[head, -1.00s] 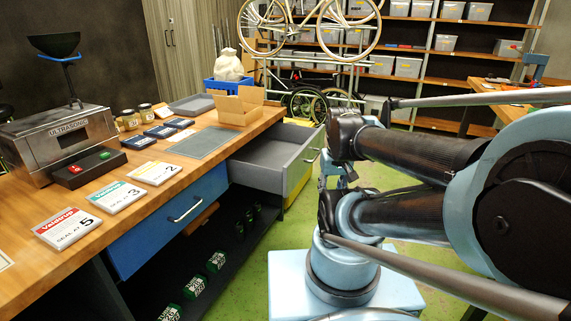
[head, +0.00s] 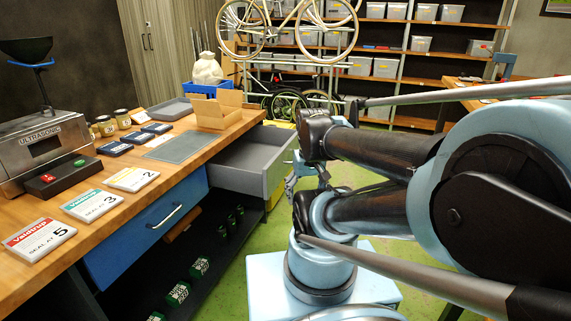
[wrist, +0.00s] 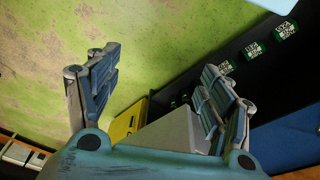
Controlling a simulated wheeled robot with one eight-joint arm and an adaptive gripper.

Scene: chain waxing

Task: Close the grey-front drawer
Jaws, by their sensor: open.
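The grey-front drawer (head: 278,172) is pulled out from under the far end of the wooden workbench, its empty tray showing. Its grey body (wrist: 168,135) also shows in the wrist view, low between my fingers. My gripper (wrist: 162,75) is open, with its two fingers spread wide and nothing held. In the head view it shows partly, just right of the drawer front and partly hidden by my arm. The drawer's handle is not clearly visible there. I cannot tell whether a finger touches the drawer.
A shut blue drawer (head: 150,225) with a metal handle is nearer along the workbench (head: 110,205). Several green boxes sit on the dark shelf below. A yellow surface (wrist: 127,122) lies beside the grey drawer in the wrist view. Green floor is open right of the bench.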

